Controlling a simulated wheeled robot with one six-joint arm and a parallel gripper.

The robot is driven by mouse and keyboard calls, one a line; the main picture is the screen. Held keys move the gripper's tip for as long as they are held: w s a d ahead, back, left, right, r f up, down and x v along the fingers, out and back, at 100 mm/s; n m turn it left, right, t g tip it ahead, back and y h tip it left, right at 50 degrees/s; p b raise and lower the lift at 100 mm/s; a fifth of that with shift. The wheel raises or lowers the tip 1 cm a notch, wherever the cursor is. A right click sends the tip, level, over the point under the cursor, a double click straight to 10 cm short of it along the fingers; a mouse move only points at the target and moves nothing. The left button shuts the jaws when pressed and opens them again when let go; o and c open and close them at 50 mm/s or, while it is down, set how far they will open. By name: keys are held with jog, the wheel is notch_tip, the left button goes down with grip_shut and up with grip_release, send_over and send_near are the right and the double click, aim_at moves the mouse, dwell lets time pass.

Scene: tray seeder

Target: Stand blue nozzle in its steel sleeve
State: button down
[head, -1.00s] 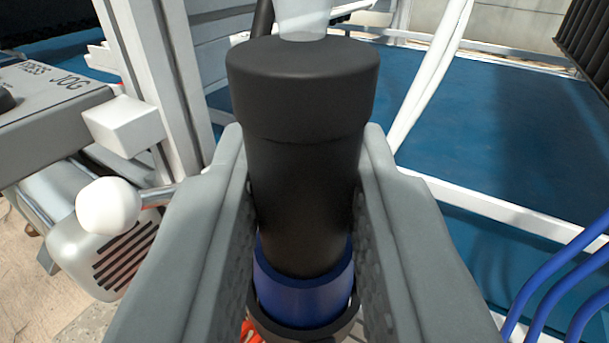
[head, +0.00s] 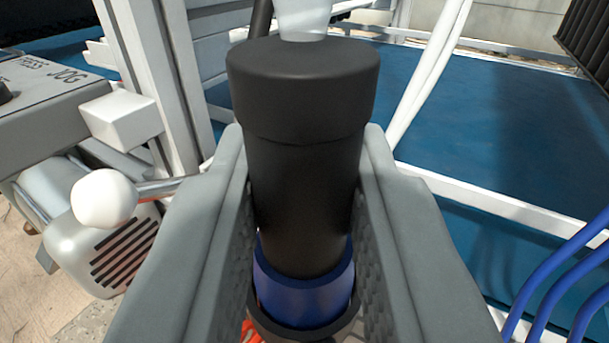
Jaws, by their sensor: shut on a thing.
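The blue nozzle (head: 303,294) is a thick black cylinder with a wider black cap, a blue band at its near end and a dark ring below that. A pale translucent piece shows at its far end. My gripper (head: 305,150) is shut on it, with one grey finger along each side of the black body. The nozzle lies lengthwise between the fingers and hides what is behind it. I cannot make out the steel sleeve in this view.
A grey panel marked JOG (head: 50,95), a white block (head: 120,120), a white ball knob (head: 104,198) and a slotted motor housing (head: 120,245) stand at the left. Blue hoses (head: 560,285) curve at lower right. A white frame bar (head: 490,205) crosses the right over blue panels.

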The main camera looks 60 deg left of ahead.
jog(key=shift+f, duration=0.35)
dwell(0.6)
jog(key=c, duration=1.2)
grip_release()
jog(key=shift+o, duration=0.2)
jog(key=shift+d, duration=0.1)
jog(key=v, duration=1.7)
jog(key=s+d+r+m+t+h, duration=0.1)
jog(key=s+r+m+t+h, duration=0.2)
jog(key=r+t+h, duration=0.5)
jog(key=s+d+r+m+t+h, duration=0.2)
jog(key=s+r+m+t, duration=0.15)
jog(key=r, duration=0.75)
jog(key=s+d+m+g+h, duration=0.1)
jog(key=s+m+h, duration=0.5)
jog(key=s, duration=1.5)
jog(key=shift+d+r+g, duration=0.2)
jog(key=shift+d+g, duration=0.1)
jog(key=shift+g, duration=0.05)
